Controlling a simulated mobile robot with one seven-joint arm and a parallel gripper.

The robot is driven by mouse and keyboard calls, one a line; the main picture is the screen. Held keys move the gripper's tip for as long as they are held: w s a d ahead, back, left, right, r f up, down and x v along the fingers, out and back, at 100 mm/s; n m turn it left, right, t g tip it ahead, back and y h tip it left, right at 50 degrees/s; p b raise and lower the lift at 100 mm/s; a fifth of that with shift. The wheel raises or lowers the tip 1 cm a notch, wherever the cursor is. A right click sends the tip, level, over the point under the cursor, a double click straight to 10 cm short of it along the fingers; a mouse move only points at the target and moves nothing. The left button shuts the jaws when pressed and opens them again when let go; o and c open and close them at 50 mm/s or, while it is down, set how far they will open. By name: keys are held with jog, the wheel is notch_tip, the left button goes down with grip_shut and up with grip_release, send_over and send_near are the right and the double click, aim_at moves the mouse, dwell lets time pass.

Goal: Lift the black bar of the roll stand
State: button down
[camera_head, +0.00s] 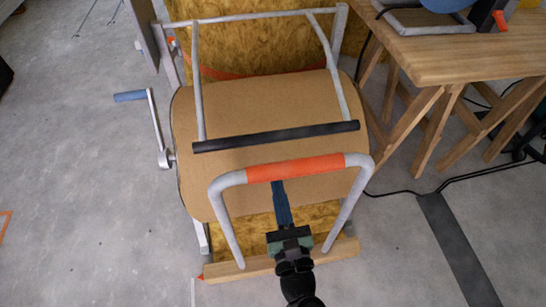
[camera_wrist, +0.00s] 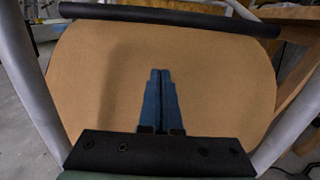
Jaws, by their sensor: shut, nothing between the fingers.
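The black bar (camera_head: 276,137) of the roll stand runs across between two grey metal arms, above a brown cardboard-coloured roll (camera_head: 205,180). In the wrist view the bar (camera_wrist: 170,17) crosses near the top edge. My gripper (camera_head: 279,185) has blue fingers and is shut and empty. It is in front of the bar and apart from it, beneath the orange-gripped grey handle (camera_head: 295,168) in the head view. In the wrist view the closed fingertips (camera_wrist: 160,72) point toward the bar, with the roll's brown surface behind them.
The orange-sleeved hoop stands around my arm on both sides. A crank with a blue handle (camera_head: 130,96) sticks out at the left. A wooden table (camera_head: 450,57) on trestles stands at the right. A wooden beam (camera_head: 235,272) lies at the stand's front.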

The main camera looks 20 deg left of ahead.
jog(key=shift+w+a+r, duration=0.55)
jog(key=shift+w+r, duration=0.15)
jog(key=shift+w, duration=0.1)
jog(key=shift+w+a+r, duration=0.5)
jog(key=shift+w+r, duration=0.25)
jog(key=shift+w, duration=0.05)
jog(key=shift+w+a+r, duration=0.55)
jog(key=shift+w+r, duration=0.15)
jog(key=shift+w, duration=0.1)
jog(key=r+p, duration=0.1)
jog(key=p, duration=0.1)
jog(key=r+p, duration=0.1)
jog(key=r, duration=0.1)
jog(key=r+p, duration=0.2)
jog(key=shift+s+d+r+p, duration=0.25)
jog(key=shift+s+d+p, duration=0.05)
jog(key=shift+s+p, duration=0.1)
